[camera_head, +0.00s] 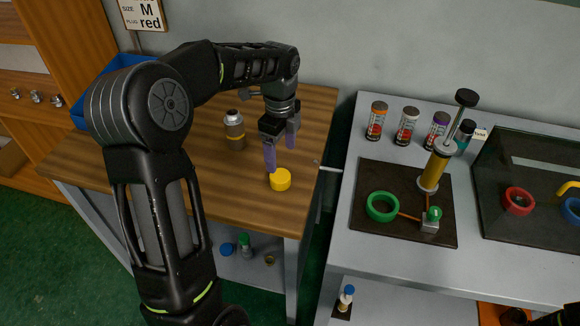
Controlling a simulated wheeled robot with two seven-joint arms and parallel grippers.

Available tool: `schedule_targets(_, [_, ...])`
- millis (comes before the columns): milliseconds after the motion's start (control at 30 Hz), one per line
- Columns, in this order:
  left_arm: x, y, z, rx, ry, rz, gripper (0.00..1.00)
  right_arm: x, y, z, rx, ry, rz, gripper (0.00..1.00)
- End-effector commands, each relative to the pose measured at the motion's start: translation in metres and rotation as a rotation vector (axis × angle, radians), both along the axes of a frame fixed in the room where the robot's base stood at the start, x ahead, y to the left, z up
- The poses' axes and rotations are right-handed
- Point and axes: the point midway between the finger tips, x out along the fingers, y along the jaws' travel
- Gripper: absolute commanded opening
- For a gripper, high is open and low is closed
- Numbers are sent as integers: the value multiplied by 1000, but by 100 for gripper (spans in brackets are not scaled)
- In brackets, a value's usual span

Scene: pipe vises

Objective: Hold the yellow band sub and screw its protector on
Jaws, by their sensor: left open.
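A short yellow cap, which looks like the protector (280,180), stands on the wooden table near its right front corner. My left gripper (281,158) points down just above and behind the cap. Its purple fingers are apart, with nothing seen between them. A brownish-grey cylinder with a narrower, pale top (234,130) stands upright on the table, left of the gripper. It may be the sub; its band colour is hard to make out. My right gripper does not show clearly.
The wooden table (190,165) has free room around the cap. A grey bench (340,235) to the right, across a gap, holds a dark mat (385,230) with a green ring (382,206) and a yellow upright pump (435,165). Several cans stand behind. A blue bin (120,68) is at the back left.

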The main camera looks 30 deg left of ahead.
Motion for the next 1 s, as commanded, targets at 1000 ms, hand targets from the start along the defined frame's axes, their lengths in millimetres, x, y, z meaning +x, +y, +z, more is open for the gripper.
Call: schedule_targets(1000, [-2, 0, -35, -1, 3, 1, 75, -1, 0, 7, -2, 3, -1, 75])
